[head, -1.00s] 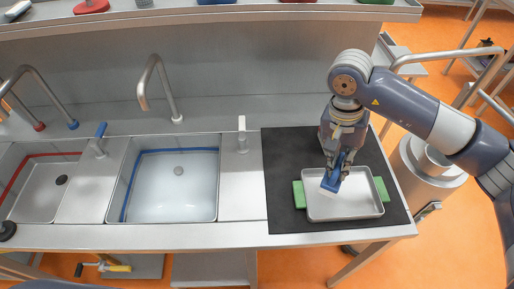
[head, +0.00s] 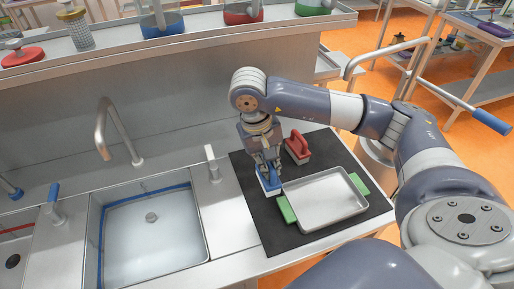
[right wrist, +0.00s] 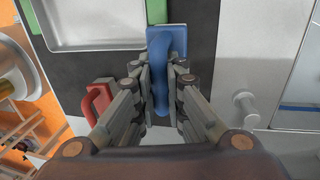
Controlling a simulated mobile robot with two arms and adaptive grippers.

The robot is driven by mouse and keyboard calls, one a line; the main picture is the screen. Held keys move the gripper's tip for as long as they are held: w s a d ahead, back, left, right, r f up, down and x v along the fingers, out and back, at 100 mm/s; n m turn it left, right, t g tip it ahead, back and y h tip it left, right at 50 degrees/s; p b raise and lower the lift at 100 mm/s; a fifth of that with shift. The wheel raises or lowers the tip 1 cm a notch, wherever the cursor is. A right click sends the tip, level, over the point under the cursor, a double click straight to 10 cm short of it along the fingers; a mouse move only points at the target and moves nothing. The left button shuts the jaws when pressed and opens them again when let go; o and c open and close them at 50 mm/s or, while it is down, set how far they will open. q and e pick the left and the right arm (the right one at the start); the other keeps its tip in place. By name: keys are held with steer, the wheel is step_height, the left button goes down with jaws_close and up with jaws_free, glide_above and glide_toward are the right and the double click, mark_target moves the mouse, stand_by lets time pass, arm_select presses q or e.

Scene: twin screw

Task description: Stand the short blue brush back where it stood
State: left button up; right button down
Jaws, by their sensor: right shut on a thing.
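The short blue brush (head: 270,187) is in my right gripper (head: 266,166), over the dark mat (head: 253,215) just left of the tray's back corner. Its pale underside points down; I cannot tell whether it touches the mat. The right wrist view shows the blue brush (right wrist: 168,42) between the two fingers of the right gripper (right wrist: 162,75), which are shut on its handle. A red brush (head: 298,147) stands on the mat to the right of the gripper, and it also shows in the right wrist view (right wrist: 98,99). My left gripper is out of view.
A metal tray (head: 325,203) with green ends lies on the mat. The sink (head: 150,240) with its tap (head: 118,130) is to the left. A raised shelf (head: 195,41) with several coloured items runs along the back.

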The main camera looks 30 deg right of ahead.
steer(key=w+d+f+p, duration=0.1)
steer(key=w, duration=0.2)
steer(key=w+d+f+p, duration=0.1)
steer(key=w+p, duration=0.1)
steer(key=w, duration=0.1)
steer(key=w+d+f+p, duration=0.1)
steer(key=w+p, duration=0.1)
steer(key=w, duration=0.1)
steer(key=shift+d+f, duration=0.25)
steer(key=shift+f, duration=0.45)
steer(key=shift+f, duration=0.15)
steer(key=c, duration=1.7)
jaws_free()
steer(key=shift+o, duration=0.2)
